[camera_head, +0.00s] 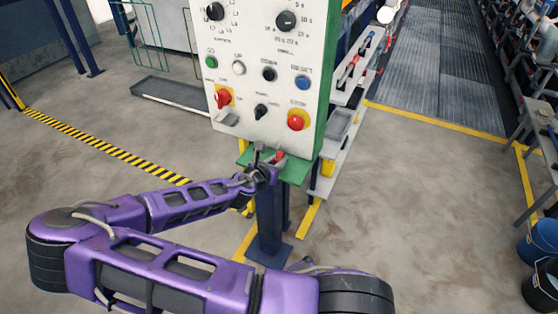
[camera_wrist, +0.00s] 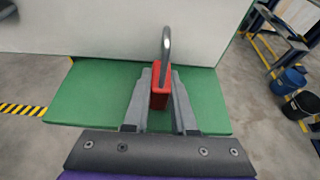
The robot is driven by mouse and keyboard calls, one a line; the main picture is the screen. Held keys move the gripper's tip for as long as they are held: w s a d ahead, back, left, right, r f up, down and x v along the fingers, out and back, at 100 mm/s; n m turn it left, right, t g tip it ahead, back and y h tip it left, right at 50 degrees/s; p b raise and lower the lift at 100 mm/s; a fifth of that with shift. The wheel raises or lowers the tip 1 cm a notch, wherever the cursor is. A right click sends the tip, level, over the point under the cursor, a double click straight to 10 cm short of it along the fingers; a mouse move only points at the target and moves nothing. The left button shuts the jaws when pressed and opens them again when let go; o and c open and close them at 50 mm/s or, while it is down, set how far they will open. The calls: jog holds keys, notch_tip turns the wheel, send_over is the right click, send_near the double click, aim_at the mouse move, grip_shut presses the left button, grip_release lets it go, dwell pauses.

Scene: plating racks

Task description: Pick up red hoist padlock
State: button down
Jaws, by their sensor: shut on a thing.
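The red hoist padlock (camera_wrist: 160,94) shows in the wrist view, with its grey metal shackle (camera_wrist: 166,45) pointing up. My gripper (camera_wrist: 161,88) is shut on its red body, one finger on each side. The padlock is over the green shelf (camera_wrist: 90,95) below the control panel; I cannot tell whether it touches the shelf.
The white control panel (camera_head: 262,60) with knobs and buttons stands close behind my gripper. A shelf rack (camera_head: 345,125) is at its right. Blue and black buckets (camera_head: 541,243) stand at the far right. The grey floor at left and right is mostly clear.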

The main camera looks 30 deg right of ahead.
jog(key=shift+r, duration=0.1)
jog(key=shift+s+a+r, duration=0.1)
jog(key=shift+a+r, duration=0.05)
jog(key=shift+r, duration=0.4)
notch_tip(320, 180, up, 6)
jog(key=shift+r+p, duration=0.2)
jog(key=shift+p, duration=0.65)
jog(key=s+a, duration=1.2)
jog(key=a, duration=0.3)
jog(key=w+r+n+t+y, duration=0.2)
jog(key=w+n+t+y, duration=0.3)
jog(key=w+n+y, duration=0.5)
jog(key=w, duration=0.4)
jog(key=shift+w+r+y+p, duration=0.15)
jog(key=shift+r+y+p, duration=0.15)
